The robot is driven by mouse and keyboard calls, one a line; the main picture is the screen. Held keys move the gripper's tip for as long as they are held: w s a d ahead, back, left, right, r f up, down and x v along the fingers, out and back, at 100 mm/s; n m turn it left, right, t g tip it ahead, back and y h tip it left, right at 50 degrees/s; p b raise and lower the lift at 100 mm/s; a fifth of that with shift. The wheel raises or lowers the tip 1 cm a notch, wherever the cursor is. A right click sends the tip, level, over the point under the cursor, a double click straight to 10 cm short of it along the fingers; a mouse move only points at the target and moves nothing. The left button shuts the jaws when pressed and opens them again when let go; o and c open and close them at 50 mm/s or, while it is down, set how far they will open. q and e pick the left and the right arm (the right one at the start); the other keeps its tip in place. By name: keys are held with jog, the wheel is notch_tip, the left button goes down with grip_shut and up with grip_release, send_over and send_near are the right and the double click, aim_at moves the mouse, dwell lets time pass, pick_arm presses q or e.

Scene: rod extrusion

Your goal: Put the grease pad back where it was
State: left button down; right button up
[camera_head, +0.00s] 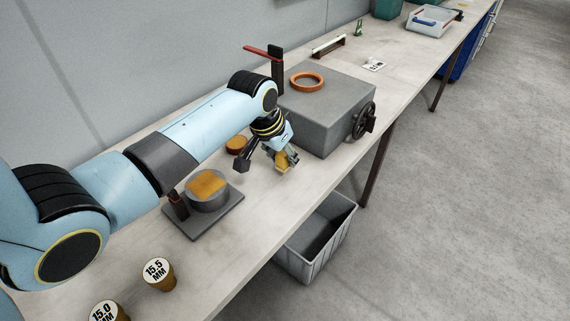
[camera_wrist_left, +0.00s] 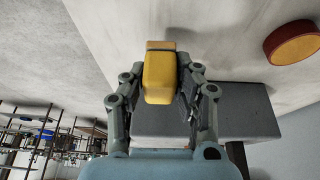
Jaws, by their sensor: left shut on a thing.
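The grease pad, a small yellow block (camera_wrist_left: 160,75), is between the fingers of my left gripper (camera_wrist_left: 157,88). In the head view the gripper (camera_head: 286,160) and the yellow pad (camera_head: 282,161) are near the front side of the big grey block, above the table. The gripper is shut on the pad. A round red tin with an orange-yellow top (camera_head: 237,144) stands on the table to the left of the gripper. It also shows in the wrist view (camera_wrist_left: 292,42). My right gripper is not in view.
A grey machine block (camera_head: 325,110) with a black handwheel (camera_head: 364,121) carries an orange ring (camera_head: 307,81). A round pot with an orange top (camera_head: 207,188) stands on a dark plate. Two labelled cups stand near the front. A grey bin (camera_head: 313,240) is below the table edge.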

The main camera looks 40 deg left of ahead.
aim_at(285, 166)
pick_arm(q)
jog(key=shift+f, duration=1.65)
jog(key=shift+f, duration=0.15)
jog(key=c, duration=1)
grip_release()
jog(key=shift+s+r, duration=0.2)
jog(key=shift+r, duration=0.4)
jog(key=p+v, duration=0.1)
jog(key=v, duration=1)
